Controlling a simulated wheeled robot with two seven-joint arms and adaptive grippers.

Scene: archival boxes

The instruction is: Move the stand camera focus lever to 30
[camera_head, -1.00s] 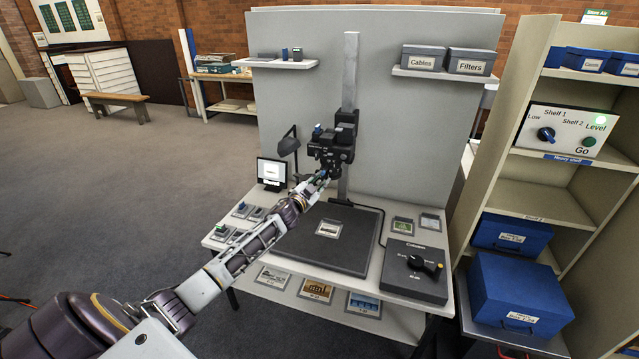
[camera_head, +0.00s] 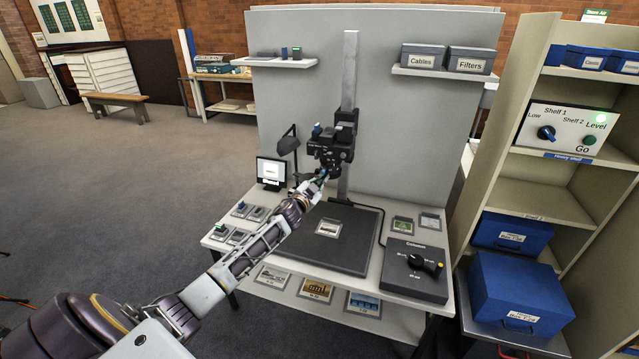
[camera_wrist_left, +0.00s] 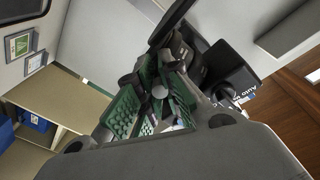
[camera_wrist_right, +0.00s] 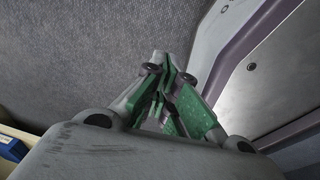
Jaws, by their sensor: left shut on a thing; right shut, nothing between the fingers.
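The stand camera (camera_head: 331,148) is a black unit on a grey upright column (camera_head: 350,75) above the copy stand's dark base. My left gripper (camera_head: 322,176) reaches in from the left, just below the camera's lens part. In the left wrist view its green-padded fingers (camera_wrist_left: 155,95) are closed together on something small and dark at the camera's underside. This is likely the focus lever, but the fingers hide most of it and I cannot read any scale marks. My right gripper (camera_wrist_right: 165,100) shows only in the right wrist view, shut and empty above grey carpet.
A print (camera_head: 329,229) lies on the dark baseboard (camera_head: 350,255). A column control box (camera_head: 416,272) with a black knob stands at the right. A small monitor (camera_head: 271,171) and a lamp (camera_head: 289,142) stand at the left. A shelf unit with blue boxes (camera_head: 520,300) is further right.

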